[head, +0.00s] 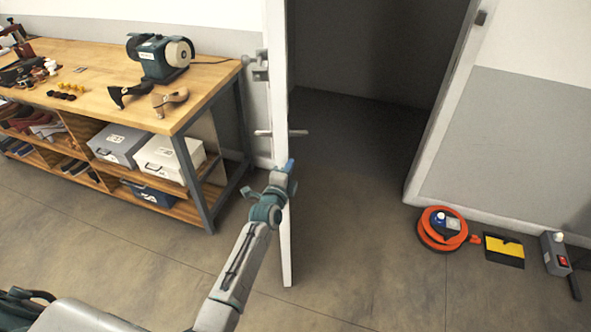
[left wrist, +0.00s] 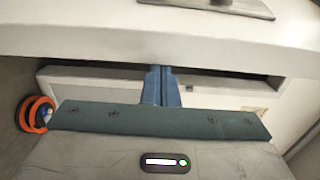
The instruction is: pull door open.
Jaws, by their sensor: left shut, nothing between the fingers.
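The white door (head: 277,95) stands swung open and shows nearly edge-on in the head view. Its lever handle (head: 297,133) sticks out on the right side, with another lever end on the left side. My left gripper (head: 290,165) is just below the handle at the door's edge, shut and empty. In the left wrist view its blue fingers (left wrist: 160,86) are together, close to a white door surface (left wrist: 130,38). Whether they touch it I cannot tell. Part of the handle plate (left wrist: 240,8) shows at the top there. My right gripper is not in view.
A dark doorway (head: 370,100) opens right of the door. A wooden workbench (head: 85,58) with a grinder (head: 160,57) stands at left. An orange cable reel (head: 440,230) and a grey box with a red switch (head: 556,255) lie at right. The floor ahead is clear.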

